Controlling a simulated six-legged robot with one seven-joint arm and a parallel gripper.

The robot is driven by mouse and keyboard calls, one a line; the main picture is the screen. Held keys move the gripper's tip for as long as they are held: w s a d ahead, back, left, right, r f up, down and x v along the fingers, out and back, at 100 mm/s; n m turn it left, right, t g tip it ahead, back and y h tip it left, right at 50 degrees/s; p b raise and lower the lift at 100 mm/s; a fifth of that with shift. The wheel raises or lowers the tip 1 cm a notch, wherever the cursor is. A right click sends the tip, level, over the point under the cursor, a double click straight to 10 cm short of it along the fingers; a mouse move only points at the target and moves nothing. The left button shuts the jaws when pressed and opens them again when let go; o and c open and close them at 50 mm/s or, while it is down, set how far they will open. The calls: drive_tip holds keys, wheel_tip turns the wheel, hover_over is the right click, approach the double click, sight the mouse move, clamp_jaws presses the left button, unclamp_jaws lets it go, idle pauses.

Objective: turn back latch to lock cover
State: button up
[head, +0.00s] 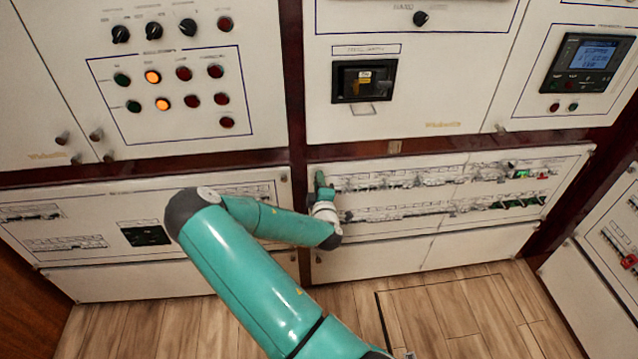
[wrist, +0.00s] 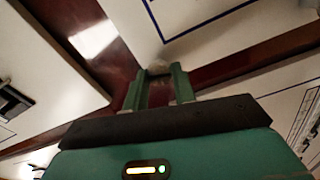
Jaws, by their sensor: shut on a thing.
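My gripper (head: 320,180) is at the upper left corner of the lower right breaker panel (head: 400,256), close to its face. In the head view the latch is hidden by my gripper. The turn angle of the latch cannot be told. The panel looks flush with its dark red frame.
A lower left breaker panel (head: 100,272) lies beside it across a dark red post (head: 294,80). Above are a panel with lamps and knobs (head: 165,95) and a cabinet with a black breaker (head: 364,82). The wooden floor (head: 480,310) in front is clear.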

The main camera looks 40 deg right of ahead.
drive_tip(key=shift+n, duration=1.3)
drive_tip(key=o, duration=1)
drive_tip(key=v, duration=1.4)
drive_tip(key=shift+w, duration=0.15)
